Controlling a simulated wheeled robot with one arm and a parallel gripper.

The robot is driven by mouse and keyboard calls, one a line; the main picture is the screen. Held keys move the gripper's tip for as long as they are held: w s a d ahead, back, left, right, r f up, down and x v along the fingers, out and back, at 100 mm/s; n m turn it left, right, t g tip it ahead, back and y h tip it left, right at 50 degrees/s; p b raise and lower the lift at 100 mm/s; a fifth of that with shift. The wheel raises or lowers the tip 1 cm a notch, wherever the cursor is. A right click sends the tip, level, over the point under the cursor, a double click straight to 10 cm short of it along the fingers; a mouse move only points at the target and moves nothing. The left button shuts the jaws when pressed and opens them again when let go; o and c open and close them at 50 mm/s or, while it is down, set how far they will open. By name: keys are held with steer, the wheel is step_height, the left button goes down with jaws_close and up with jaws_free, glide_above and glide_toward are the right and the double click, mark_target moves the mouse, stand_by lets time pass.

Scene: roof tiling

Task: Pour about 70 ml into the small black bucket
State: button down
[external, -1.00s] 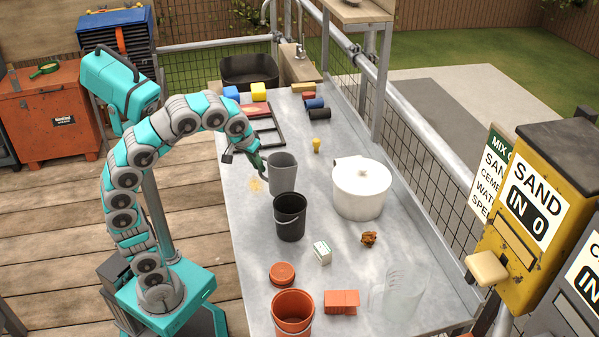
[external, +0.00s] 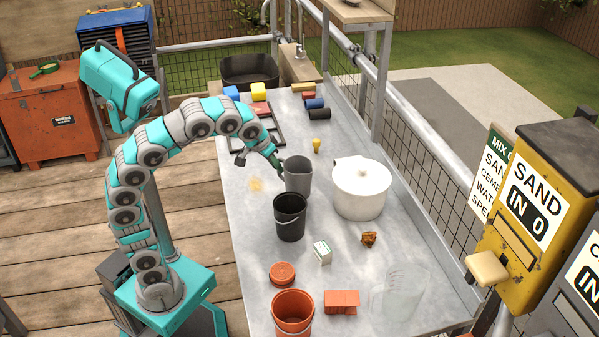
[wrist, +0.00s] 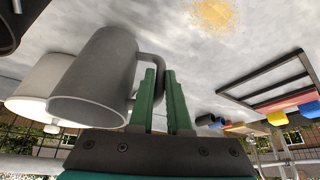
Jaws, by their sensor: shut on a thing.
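The small black bucket (external: 290,220) stands upright on the metal table, with its handle hanging at the front. Part of it also shows at the top left of the wrist view (wrist: 8,28). A grey jug (external: 298,175) is just behind the bucket in the external view, roughly upright. My gripper (external: 278,166) is at its left side, its green fingers (wrist: 160,88) shut on the jug's handle. The jug's body (wrist: 95,75) fills the left of the wrist view. Its contents are hidden, and I cannot tell how far its base is above the table.
A white lidded pot (external: 362,190) stands right of the jug. A small white-green box (external: 322,252), a brown crumpled lump (external: 369,238), an orange bucket (external: 293,312) and a clear measuring jug (external: 398,296) are nearer. A sandy patch (external: 256,184) lies at the left.

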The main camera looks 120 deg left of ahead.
steer(key=d+r+y+b, duration=0.1)
steer(key=r+y, duration=0.1)
steer(key=w+d+r+g+y+b, duration=0.1)
steer(key=d+y, duration=0.1)
steer(key=w+d+r+m+g+y+b, duration=0.1)
steer(key=r+y, duration=0.1)
steer(key=shift+d+r, duration=0.3)
steer(key=shift+d, duration=0.1)
steer(key=shift+w+d+r+m+g+y+b, duration=0.15)
steer(key=shift+d+r+y+b, duration=0.15)
steer(key=shift+y+b, duration=0.6)
steer(key=shift+w+d+r+m+g+y+b, duration=0.1)
steer(key=shift+d+r+g+y+b, duration=0.2)
steer(key=shift+y+b, duration=0.6)
steer(key=shift+w+d+r+m+g+y+b, duration=0.15)
steer(key=shift+d+r+y+b, duration=0.15)
steer(key=shift+y+b, duration=0.6)
steer(key=shift+s+b, duration=0.1)
steer(key=shift+b, duration=0.3)
steer(key=shift+d+r, duration=0.1)
steer(key=shift+r, duration=0.15)
steer(key=shift+w+d+r+y+b, duration=0.25)
steer(key=shift+r+y+b, duration=0.15)
steer(key=shift+y, duration=0.1)
